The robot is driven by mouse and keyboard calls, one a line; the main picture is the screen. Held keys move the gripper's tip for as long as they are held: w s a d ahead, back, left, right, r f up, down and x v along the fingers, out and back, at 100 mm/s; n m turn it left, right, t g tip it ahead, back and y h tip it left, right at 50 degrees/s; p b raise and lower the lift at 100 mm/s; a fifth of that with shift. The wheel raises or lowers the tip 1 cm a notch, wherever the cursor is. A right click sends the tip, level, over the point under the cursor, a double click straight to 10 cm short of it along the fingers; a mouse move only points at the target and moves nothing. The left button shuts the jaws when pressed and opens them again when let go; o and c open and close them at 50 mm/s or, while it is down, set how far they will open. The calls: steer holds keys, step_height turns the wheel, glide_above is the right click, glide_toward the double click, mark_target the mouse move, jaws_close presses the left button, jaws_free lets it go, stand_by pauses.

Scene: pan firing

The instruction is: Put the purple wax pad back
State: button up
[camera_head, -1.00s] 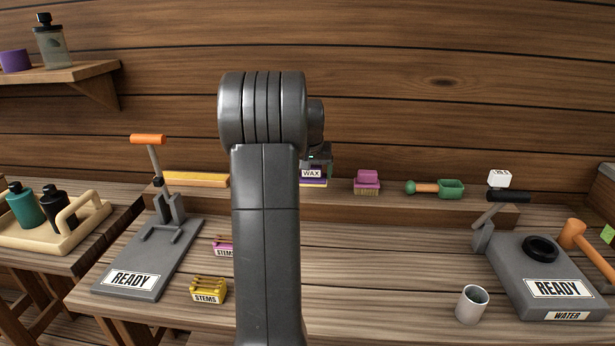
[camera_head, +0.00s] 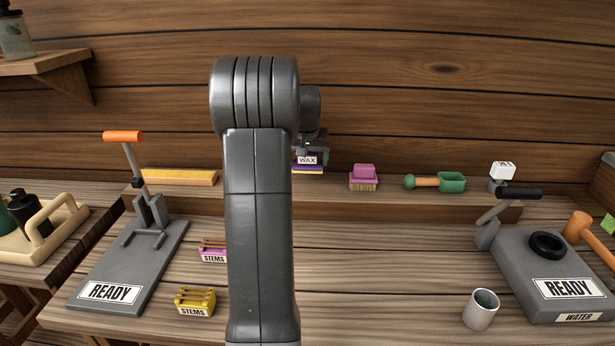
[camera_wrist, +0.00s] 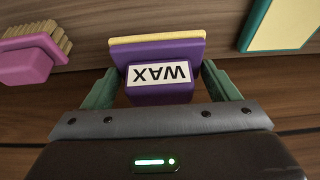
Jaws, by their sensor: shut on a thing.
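The purple wax pad (camera_head: 308,170) has a white WAX label and shows just right of my arm in the head view. It is by the back ledge, left of the pink brush. In the wrist view the wax pad (camera_wrist: 190,48) sits between the green fingers, its label upside down and a pale yellow layer along its far edge. My gripper (camera_wrist: 158,75) is shut on it from both sides. In the head view my gripper (camera_head: 312,150) is partly hidden behind my arm. Whether the pad touches the ledge is unclear.
The wrist view shows a teal-edged cream panel (camera_wrist: 278,25). READY devices stand left (camera_head: 120,270) and right (camera_head: 540,270). A grey cup (camera_head: 481,310) stands in front.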

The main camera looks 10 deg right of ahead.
mark_target(308, 184)
steer(key=shift+f, duration=2.5)
steer(key=shift+f, duration=0.15)
steer(key=o, duration=0.9)
steer(key=shift+f, duration=0.1)
steer(key=v, duration=1.4)
steer(key=shift+s+a+f, duration=0.1)
steer(key=shift+a, duration=0.25)
steer(key=shift+f, duration=0.1)
steer(key=x, duration=1.3)
steer(key=shift+w+d, duration=0.3)
steer(key=shift+d, duration=0.1)
steer(key=shift+f, duration=0.2)
